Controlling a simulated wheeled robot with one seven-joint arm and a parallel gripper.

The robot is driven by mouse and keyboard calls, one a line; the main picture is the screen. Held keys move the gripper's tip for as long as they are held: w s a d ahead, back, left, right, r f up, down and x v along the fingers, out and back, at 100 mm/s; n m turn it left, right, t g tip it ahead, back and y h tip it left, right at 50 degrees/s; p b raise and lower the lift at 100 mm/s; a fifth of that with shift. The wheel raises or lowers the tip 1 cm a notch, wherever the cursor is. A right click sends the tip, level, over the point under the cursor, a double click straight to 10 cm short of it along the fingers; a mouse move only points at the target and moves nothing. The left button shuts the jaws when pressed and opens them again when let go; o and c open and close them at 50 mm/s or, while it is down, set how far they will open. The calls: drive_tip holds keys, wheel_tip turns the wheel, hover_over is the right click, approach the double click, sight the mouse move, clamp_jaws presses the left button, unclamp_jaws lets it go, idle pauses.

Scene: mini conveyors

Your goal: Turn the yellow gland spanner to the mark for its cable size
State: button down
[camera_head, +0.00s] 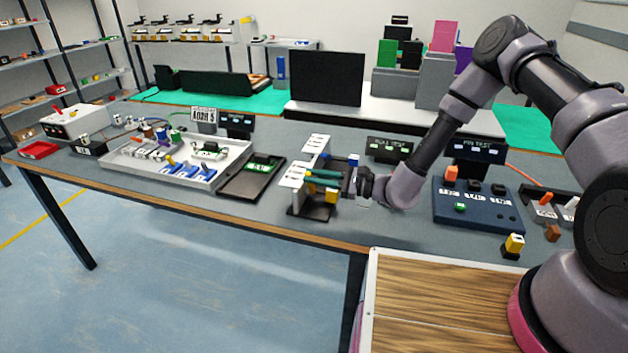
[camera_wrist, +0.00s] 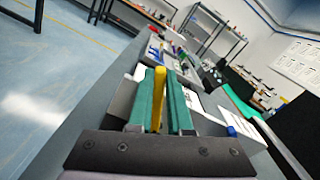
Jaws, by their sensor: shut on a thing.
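My gripper (camera_head: 310,178) is at the small stand near the table's front edge in the head view. Its two green fingers also show in the wrist view, shut on the yellow gland spanner (camera_wrist: 159,97), whose yellow bar lies between them. In the head view a small yellow part (camera_head: 332,195) shows just below the fingers. The stand has white marked plates (camera_head: 318,144) and a dark base (camera_head: 312,210). The marks are too small to read, and my fingers and wrist hide part of the stand. I cannot tell which mark the spanner points at.
A dark tray (camera_head: 240,188) and a grey tray of parts (camera_head: 205,178) lie left of the stand. A blue panel (camera_head: 480,212) with buttons is to the right, with a small display (camera_head: 388,148) behind. A yellow-topped block (camera_head: 514,243) stands near the front right.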

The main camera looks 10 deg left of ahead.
idle(0.4)
drive_tip(key=c, duration=0.8)
unclamp_jaws()
drive_tip(key=shift+c, duration=0.2)
drive_tip(key=shift+d, duration=0.1)
drive_tip(key=d, duration=1)
drive_tip(key=shift+s+d, duration=0.3)
drive_tip(key=shift+s, duration=0.1)
